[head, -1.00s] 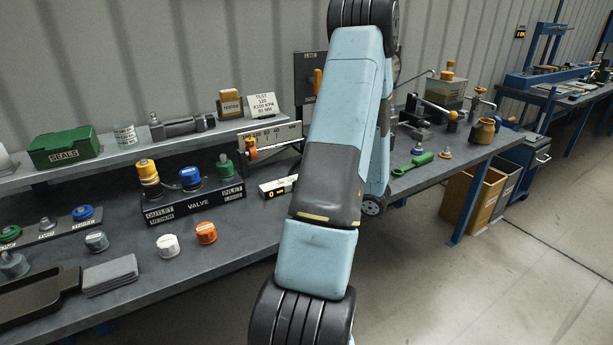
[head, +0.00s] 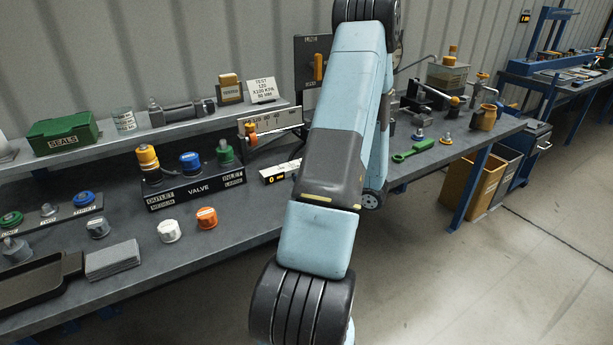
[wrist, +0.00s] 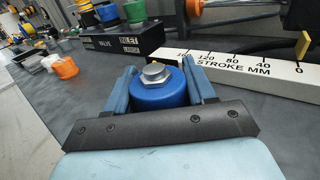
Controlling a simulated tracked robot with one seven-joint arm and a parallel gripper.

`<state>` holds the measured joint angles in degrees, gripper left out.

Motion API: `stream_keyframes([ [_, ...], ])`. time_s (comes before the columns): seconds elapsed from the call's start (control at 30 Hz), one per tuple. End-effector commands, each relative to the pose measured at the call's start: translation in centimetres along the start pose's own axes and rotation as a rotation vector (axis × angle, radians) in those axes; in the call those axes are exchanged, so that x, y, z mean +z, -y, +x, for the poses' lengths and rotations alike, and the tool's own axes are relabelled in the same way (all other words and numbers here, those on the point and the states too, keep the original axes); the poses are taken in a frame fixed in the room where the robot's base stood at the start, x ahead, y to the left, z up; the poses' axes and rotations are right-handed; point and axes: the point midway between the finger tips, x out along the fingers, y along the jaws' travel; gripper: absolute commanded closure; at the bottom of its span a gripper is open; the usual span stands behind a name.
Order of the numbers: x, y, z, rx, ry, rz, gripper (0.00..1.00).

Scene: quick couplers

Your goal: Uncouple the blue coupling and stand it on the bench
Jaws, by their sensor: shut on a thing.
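In the wrist view a blue coupling (wrist: 160,95) with a metal hex top sits between the two fingers of my gripper (wrist: 158,82). The fingers are shut on its sides, and its hex top faces the camera. Its underside is hidden, so I cannot tell whether it touches the bench. In the head view my arm hides the gripper and this coupling. Another blue piece (head: 190,161) sits on the valve block (head: 196,189), between a yellow one (head: 148,157) and a green one (head: 224,151). A further blue piece (head: 84,199) is on the rack at left.
The grey bench (head: 130,270) has loose white (head: 169,231) and orange (head: 207,218) caps before the valve block. In the wrist view the stroke scale (wrist: 235,66) lies close, right of the gripper. A green wrench (head: 412,152) lies on the bench at right.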

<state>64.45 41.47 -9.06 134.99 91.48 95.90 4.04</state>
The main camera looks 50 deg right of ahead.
Motion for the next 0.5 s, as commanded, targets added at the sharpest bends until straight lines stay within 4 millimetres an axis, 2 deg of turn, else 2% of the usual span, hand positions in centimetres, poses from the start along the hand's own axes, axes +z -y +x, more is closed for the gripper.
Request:
stream_keyframes([
  [0.5,-0.6,0.02,-0.01,0.0,0.0,-0.001,0.94],
])
